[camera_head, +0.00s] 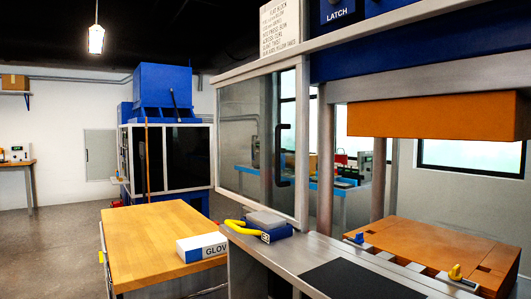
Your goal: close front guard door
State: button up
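The front guard door (302,140) is a clear panel in a pale metal frame, at the centre left of the press. A black vertical handle (277,155) is on its right side. The door stands open, left of the press opening, which is uncovered. Through the opening I see an orange upper block (435,117) and an orange lower block (430,245) with a gap between them. A blue panel marked LATCH (338,12) is above. My gripper is not in view.
A metal ledge with a black mat (355,280) runs in front of the press. A wooden-topped table (150,235) holds a glove box (202,246). Floor is clear at far left.

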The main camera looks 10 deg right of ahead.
aim_at(299, 61)
jog(key=i+j, duration=0.4)
jog(key=i+j+z, duration=0.1)
jog(key=i+j, duration=0.35)
jog(key=j, duration=0.15)
jog(key=i+j+z, duration=0.1)
jog(key=z, duration=1.15)
